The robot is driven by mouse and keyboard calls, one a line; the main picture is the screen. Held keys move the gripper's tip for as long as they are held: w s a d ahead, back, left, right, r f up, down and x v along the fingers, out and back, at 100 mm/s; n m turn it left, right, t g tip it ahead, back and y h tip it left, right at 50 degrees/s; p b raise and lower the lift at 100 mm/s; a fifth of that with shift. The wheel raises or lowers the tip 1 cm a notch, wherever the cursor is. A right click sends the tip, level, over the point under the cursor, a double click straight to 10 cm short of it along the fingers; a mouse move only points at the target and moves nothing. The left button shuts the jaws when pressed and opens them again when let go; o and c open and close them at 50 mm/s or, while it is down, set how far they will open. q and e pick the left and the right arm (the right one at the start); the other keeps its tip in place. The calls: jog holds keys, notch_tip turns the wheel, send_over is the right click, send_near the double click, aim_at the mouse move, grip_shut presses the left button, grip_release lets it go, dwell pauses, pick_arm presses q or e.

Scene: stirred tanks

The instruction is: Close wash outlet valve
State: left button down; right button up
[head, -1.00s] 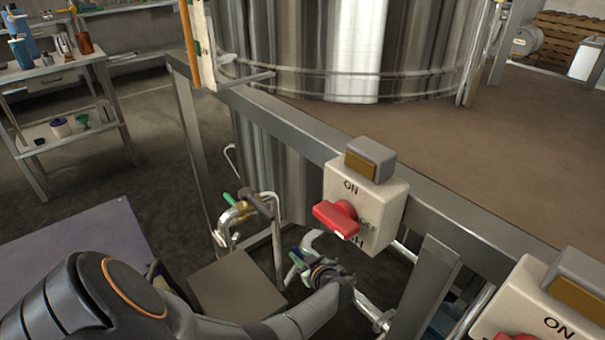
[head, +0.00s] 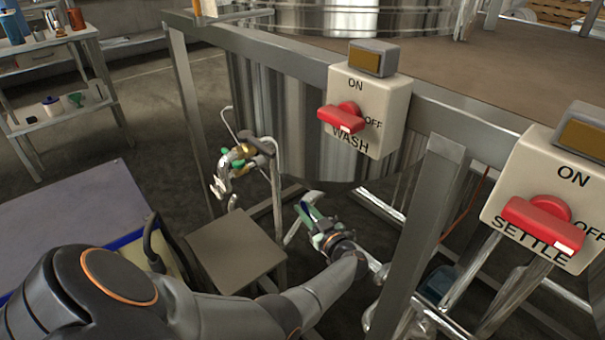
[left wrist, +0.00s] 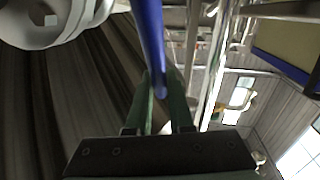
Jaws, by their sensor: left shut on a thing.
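My left gripper (head: 308,216) has green fingers and reaches low beside the steel tank, below the WASH switch box. In the left wrist view the fingers (left wrist: 163,103) are shut on a blue bar-shaped handle (left wrist: 150,35), which runs from the top of the picture down between them. It appears to be the outlet valve's handle. In the head view my gripper hides most of it, and the valve body cannot be made out clearly. A pale round fitting (left wrist: 45,22) shows at the upper left of the wrist view. My right gripper is not in view.
The WASH switch box (head: 389,99) and SETTLE box (head: 520,182) with red knobs hang on the steel frame. A steel leg (head: 425,215) stands close on the right.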

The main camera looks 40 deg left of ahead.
pick_arm(q)
jog(key=d+y+b, duration=0.1)
jog(key=b, duration=0.1)
jog(key=d+t+y+b, duration=0.1)
jog(key=d+y+b, duration=0.1)
jog(key=d+m+y+b, duration=0.1)
jog(key=b, duration=0.1)
jog(key=shift+s+d+r+t+y+b, duration=0.15)
jog(key=shift+d+r+t+y+b, duration=0.15)
jog(key=shift+d+r+t+b, duration=0.1)
jog(key=shift+d+r+m+y+b, duration=0.15)
jog(key=shift+d+m+y+b, duration=0.15)
jog(key=shift+d+y+b, duration=0.15)
jog(key=shift+s+d+r+t+y, duration=0.1)
jog(key=shift+d+r+t+y, duration=0.05)
jog(key=shift+d+t+y, duration=0.3)
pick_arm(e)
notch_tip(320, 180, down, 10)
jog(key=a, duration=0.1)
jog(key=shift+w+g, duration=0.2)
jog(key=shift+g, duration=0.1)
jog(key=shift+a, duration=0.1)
pick_arm(q)
jog(key=c, duration=1.1)
grip_release()
jog(key=o, duration=0.3)
jog(key=shift+r, duration=0.1)
jog(key=shift+a, duration=0.1)
